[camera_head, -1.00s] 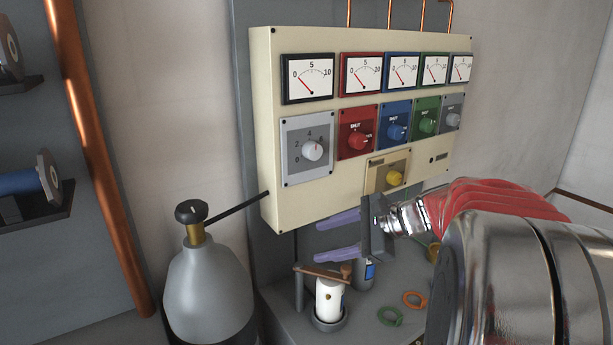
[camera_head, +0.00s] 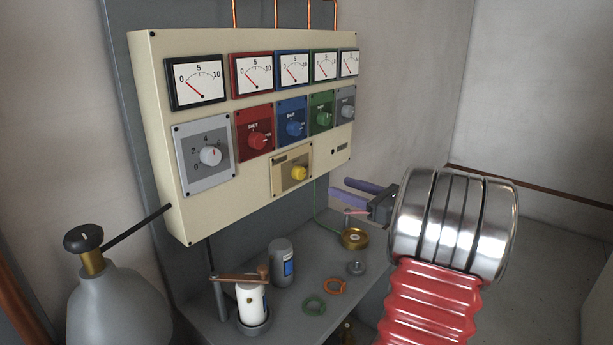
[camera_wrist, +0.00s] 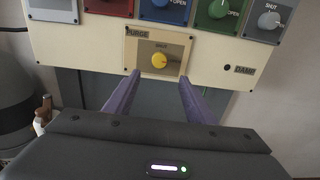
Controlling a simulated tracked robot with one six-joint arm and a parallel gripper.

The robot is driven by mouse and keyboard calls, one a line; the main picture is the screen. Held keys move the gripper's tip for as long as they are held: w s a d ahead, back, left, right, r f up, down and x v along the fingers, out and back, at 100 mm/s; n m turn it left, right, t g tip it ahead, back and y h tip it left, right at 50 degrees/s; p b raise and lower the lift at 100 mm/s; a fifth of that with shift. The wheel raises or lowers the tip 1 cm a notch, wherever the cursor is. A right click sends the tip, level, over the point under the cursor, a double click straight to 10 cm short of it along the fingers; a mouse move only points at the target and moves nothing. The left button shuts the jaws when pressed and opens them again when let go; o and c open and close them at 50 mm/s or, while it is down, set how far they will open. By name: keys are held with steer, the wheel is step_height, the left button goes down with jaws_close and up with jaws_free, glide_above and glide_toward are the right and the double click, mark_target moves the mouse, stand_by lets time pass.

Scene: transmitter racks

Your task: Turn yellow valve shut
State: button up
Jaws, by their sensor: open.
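The yellow valve (camera_head: 299,173) is a round knob on a beige plate (camera_head: 279,181) low on the cream panel. In the wrist view the yellow valve (camera_wrist: 159,60) lies ahead, between and beyond the fingertips, and its plate (camera_wrist: 140,52) reads PURGE, with SHUT above the knob. My gripper (camera_head: 338,190) has purple fingers and is open, empty and apart from the panel. In the head view it is right of the valve and slightly lower. In the wrist view my gripper (camera_wrist: 160,78) points at the lower edge of the valve plate.
Red (camera_head: 258,140), blue (camera_head: 294,128), green (camera_head: 323,118) and grey (camera_head: 347,111) knobs sit above the valve, with gauges higher up. A shelf (camera_head: 330,265) below holds a white canister (camera_head: 251,302), a grey canister (camera_head: 282,264), rings and a brass dish (camera_head: 354,238). A gas cylinder (camera_head: 120,305) stands at left.

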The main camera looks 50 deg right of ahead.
mark_target(302, 173)
steer(key=w, duration=0.9)
steer(key=w+a, duration=0.1)
steer(key=w, duration=0.3)
steer(key=shift+w+a, duration=0.1)
steer(key=shift+w, duration=0.3)
steer(key=shift+c, duration=0.5)
steer(key=c, duration=0.9)
